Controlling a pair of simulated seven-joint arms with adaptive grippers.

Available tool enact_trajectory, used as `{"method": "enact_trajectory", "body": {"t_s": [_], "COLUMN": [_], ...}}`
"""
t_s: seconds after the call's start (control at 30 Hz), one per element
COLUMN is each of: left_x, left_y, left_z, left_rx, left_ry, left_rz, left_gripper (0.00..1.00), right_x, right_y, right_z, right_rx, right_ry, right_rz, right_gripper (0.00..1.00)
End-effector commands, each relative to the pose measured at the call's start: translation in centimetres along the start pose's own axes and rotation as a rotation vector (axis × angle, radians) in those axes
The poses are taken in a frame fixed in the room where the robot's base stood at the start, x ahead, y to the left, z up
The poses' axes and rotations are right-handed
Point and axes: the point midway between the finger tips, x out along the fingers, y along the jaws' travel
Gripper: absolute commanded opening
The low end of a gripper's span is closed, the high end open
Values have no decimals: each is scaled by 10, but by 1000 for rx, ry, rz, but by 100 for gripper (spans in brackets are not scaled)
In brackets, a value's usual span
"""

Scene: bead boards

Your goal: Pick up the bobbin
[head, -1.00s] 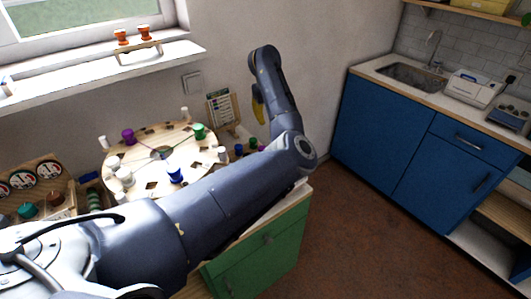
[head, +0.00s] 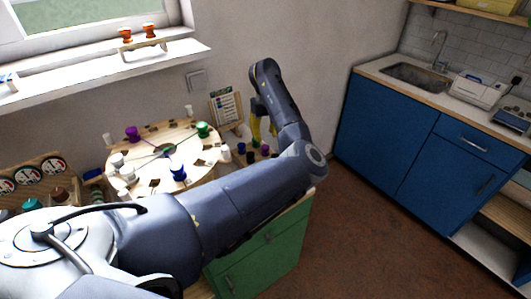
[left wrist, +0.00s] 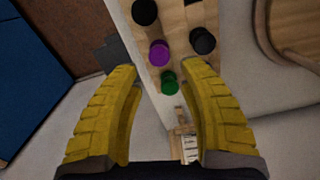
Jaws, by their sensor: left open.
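Several bobbins stand in a cluster at the right of the worktop. In the left wrist view they are a green bobbin (left wrist: 169,82), a purple bobbin (left wrist: 159,53) and dark ones, one at the top (left wrist: 144,12) and one at the right (left wrist: 202,40). The purple one also shows in the head view (head: 265,149). My left gripper (left wrist: 163,72) is open, its yellow fingers above the cluster. The green and purple bobbins appear between the fingertips, with nothing gripped. In the head view its yellow fingers (head: 256,130) are partly hidden by my arm. My right gripper is not in view.
A round wooden board (head: 150,181) carries purple, green, blue and white bobbins left of my gripper. A card stand (head: 226,108) stands behind, near the wall. A rack with round labels (head: 28,180) is at the left. A green cabinet (head: 262,252) stands below my arm.

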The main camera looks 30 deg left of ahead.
Motion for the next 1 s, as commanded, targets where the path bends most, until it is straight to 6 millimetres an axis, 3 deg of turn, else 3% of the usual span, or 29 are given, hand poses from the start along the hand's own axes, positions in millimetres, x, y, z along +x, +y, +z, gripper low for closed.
{"method": "enact_trajectory", "body": {"t_s": [0.13, 0.47, 0.8, 1.0], "left_x": [18, 35, 73, 80], "left_y": [-1, 0, 0, 1], "left_z": [0, 0, 0, 0], "left_rx": [0, 0, 0, 1], "left_ry": [0, 0, 1, 1], "left_rz": [-2, -1, -1, 1], "left_gripper": [41, 41, 41, 41], "right_x": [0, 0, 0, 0], "right_y": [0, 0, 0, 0], "right_z": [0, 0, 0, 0], "right_rx": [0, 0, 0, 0], "right_ry": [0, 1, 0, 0], "right_rz": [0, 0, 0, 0], "right_gripper": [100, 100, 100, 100]}}
